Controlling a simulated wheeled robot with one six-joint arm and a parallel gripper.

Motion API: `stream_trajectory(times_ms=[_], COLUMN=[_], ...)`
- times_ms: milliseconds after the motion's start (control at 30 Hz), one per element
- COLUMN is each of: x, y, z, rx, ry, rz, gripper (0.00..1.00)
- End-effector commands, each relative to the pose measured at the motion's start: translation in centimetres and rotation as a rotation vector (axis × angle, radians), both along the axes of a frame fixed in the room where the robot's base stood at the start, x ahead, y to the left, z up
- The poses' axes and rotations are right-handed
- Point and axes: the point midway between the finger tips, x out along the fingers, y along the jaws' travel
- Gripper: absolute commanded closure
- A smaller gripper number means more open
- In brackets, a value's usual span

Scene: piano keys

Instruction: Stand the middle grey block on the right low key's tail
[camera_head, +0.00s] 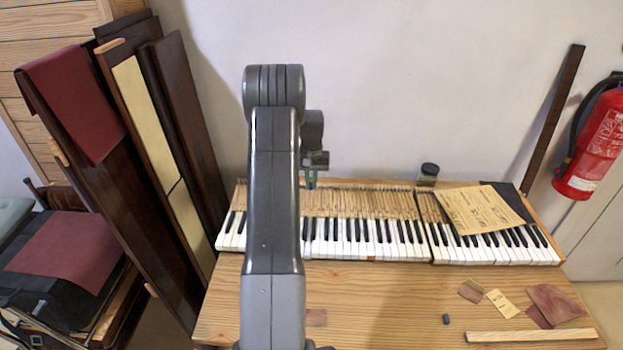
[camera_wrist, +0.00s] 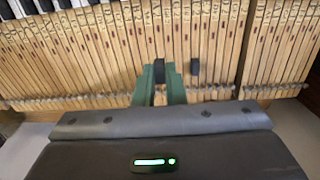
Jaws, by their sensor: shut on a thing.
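In the wrist view my gripper (camera_wrist: 160,76) has its two green fingers shut on a small dark grey block (camera_wrist: 159,70), which it holds over the wooden key tails (camera_wrist: 100,58). Whether the block touches a tail I cannot tell. A second dark grey block (camera_wrist: 195,67) is on the tails just to the right, apart from the fingers. In the head view my gripper (camera_head: 311,181) is at the back of the keyboard, partly hidden behind my arm. Another grey block (camera_head: 446,319) is on the table front. Which tail is the right low key's I cannot make out.
The wooden table (camera_head: 390,290) has bare room in front of the keys. A yellowed sheet (camera_head: 480,209) covers some right-hand keys. A dark jar (camera_head: 429,170) stands behind the keyboard. A pale wood strip (camera_head: 530,336) and scraps (camera_head: 502,303) lie at the front right.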

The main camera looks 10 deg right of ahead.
Motion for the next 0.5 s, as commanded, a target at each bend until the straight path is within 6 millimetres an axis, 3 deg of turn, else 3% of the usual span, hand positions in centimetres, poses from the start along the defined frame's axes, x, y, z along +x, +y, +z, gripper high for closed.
stream_trajectory(times_ms=[500], x=[0.0], y=[0.0], z=[-4.4], rx=[0.0], ry=[0.001], rz=[0.0], gripper=[1.0])
